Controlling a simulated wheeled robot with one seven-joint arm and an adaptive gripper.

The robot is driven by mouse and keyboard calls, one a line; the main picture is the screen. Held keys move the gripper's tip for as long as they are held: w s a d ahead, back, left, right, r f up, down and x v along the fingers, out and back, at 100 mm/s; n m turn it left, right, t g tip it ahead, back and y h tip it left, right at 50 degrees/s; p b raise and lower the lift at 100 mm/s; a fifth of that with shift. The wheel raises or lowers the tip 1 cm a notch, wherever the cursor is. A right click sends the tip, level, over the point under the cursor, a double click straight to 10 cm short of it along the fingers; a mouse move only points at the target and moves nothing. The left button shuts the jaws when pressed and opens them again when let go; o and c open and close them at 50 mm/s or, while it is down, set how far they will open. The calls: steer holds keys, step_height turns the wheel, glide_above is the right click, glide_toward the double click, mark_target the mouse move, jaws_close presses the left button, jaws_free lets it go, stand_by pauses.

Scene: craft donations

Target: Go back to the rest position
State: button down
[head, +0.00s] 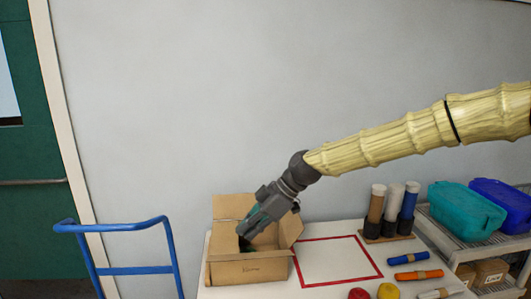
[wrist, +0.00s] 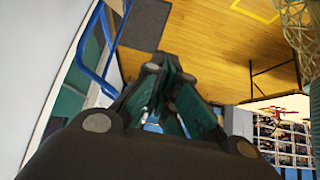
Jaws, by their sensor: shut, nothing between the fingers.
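My gripper (head: 243,232) is at the end of my arm, which reaches in from the right in the head view. It points down and left over the open cardboard box (head: 250,271) on the white table. Its fingers are shut and empty. The fingertips overlap the box opening in the picture; I cannot tell how far inside they are. Something dark green shows low in the box, partly hidden. In the wrist view my gripper (wrist: 168,118) shows its dark green finger pads.
A blue cart handle (head: 112,226) stands left of the table. On the table are a red-outlined square (head: 337,262), tubes on a stand (head: 391,207), yarn balls (head: 387,291) and rolls (head: 410,257). Teal (head: 466,209) and blue (head: 503,203) bins sit on a rack at right. Wall behind is bare.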

steer(key=s+d+f+m+h+b, duration=0.1)
steer(key=s+f+m, duration=0.1)
steer(key=f, duration=0.8)
steer(key=s+f+m+b, duration=0.1)
steer(key=s+f+m, duration=0.15)
steer(key=f, duration=0.75)
steer(key=s+d+f+m+h+b, duration=0.1)
steer(key=s+d+f+m, duration=0.1)
steer(key=s+f, duration=0.35)
steer(key=s+d+f+m+b, duration=0.1)
steer(key=s+d+f+m, duration=0.1)
steer(key=f, duration=0.6)
steer(key=s+d+f+m+h+b, duration=0.1)
steer(key=s+d+f+m, duration=0.2)
steer(key=f, duration=0.4)
steer(key=s+d+f+m+h+b, duration=0.2)
steer(key=s+d+f+m, duration=0.2)
steer(key=s+d+f, duration=0.4)
steer(key=s+d+f+m+h+b, duration=0.2)
steer(key=s+d+f, duration=0.6)
steer(key=s, duration=0.8)
steer(key=d+m+h, duration=0.1)
steer(key=d+m, duration=0.1)
steer(key=d, duration=0.1)
steer(key=shift+s+f+t+b, duration=0.3)
steer(key=shift+f+t+b, duration=0.05)
steer(key=shift+f+t, duration=0.05)
steer(key=shift+d, duration=0.1)
